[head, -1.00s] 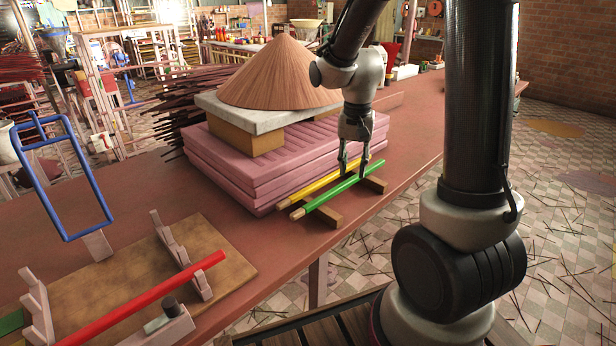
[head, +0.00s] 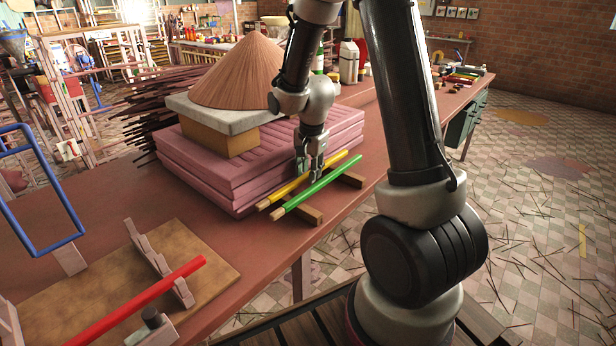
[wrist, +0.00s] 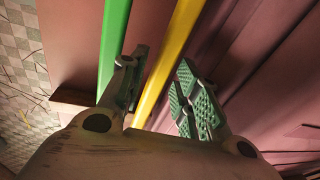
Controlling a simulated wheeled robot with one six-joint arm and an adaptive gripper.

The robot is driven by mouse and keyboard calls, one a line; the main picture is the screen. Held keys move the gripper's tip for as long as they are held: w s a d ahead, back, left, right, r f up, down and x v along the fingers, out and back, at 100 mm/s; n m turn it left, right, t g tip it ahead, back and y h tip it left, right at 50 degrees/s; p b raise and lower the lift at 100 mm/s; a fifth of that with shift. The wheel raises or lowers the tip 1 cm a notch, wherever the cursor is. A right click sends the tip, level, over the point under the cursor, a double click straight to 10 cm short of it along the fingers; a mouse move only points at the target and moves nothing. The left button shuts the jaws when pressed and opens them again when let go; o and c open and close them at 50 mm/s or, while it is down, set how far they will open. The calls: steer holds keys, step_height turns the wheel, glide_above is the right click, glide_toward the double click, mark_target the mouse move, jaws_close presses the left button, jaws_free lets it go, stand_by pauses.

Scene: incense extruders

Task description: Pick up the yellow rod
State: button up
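The yellow rod (head: 286,190) lies slantwise beside the pink stack, its near end resting on a wooden block (head: 304,215). A pale tip shows at that end. My gripper (head: 309,172) is down over the yellow rod. In the wrist view, the yellow rod (wrist: 165,70) runs between the two fingers of my gripper (wrist: 162,68). The fingers are apart, with gaps showing beside the rod, wider on the right. The parallel green rod (wrist: 114,40) lies outside the left finger; it also shows in the head view (head: 315,185). The fingers partly hide the yellow rod in the head view.
The pink stack (head: 215,185) stands close beside the yellow rod, bearing a slab (head: 190,108) and a brown cone (head: 238,75). A second wooden block (head: 350,180) supports the rods' far part. A red rod (head: 135,300) lies on notched stands at front left. Bare tabletop separates them.

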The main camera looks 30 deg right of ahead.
steer(key=shift+f, duration=0.1)
steer(key=shift+c, duration=0.5)
jaws_close()
